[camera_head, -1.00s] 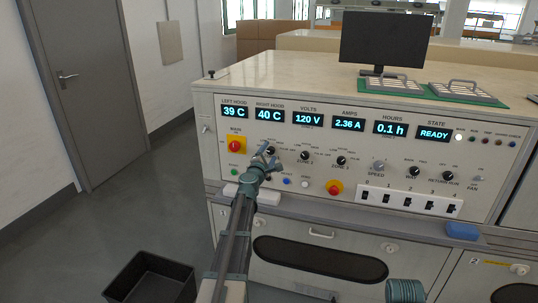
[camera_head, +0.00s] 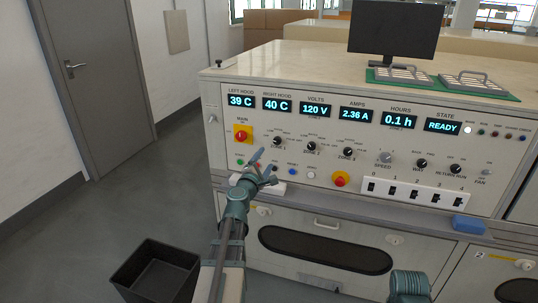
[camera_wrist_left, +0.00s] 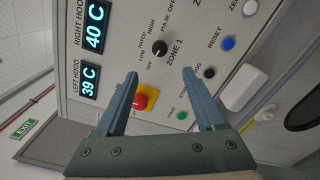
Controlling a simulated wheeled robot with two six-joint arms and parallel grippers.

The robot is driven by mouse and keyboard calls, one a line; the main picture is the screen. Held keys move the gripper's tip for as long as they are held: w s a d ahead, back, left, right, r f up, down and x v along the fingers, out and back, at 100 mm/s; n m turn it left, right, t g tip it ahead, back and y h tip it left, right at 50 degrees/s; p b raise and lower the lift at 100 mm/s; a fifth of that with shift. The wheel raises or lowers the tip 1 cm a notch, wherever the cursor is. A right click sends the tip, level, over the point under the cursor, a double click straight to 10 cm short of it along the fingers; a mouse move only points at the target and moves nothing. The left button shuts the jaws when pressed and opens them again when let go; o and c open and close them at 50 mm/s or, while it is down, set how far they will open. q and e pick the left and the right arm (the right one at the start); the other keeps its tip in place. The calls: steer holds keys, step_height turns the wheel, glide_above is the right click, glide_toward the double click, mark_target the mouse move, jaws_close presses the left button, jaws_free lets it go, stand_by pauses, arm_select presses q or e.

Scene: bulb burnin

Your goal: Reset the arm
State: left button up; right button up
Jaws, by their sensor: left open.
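My left gripper (camera_head: 262,164) is open and empty in the head view, in front of the lower left part of the control panel (camera_head: 330,185). In the left wrist view its two blue-grey fingers (camera_wrist_left: 165,95) are spread apart, with the panel's red main switch (camera_wrist_left: 140,101) on its yellow plate between them. The zone 1 knob (camera_wrist_left: 160,48) and the blue reset button (camera_wrist_left: 227,43) lie beyond the fingertips. My right arm shows only as a blue-green rounded part (camera_head: 409,284) at the bottom of the head view; its fingers are out of view.
A monitor (camera_head: 395,27) and two wire racks on green mats (camera_head: 440,84) stand on the bench top. A blue block (camera_head: 468,225) lies on the ledge below the panel. A black bin (camera_head: 157,268) stands on the floor at left. Floor beside the door (camera_head: 88,75) is clear.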

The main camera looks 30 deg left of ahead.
arm_select(q)
steer(key=shift+s, duration=0.35)
steer(key=shift+d, duration=0.1)
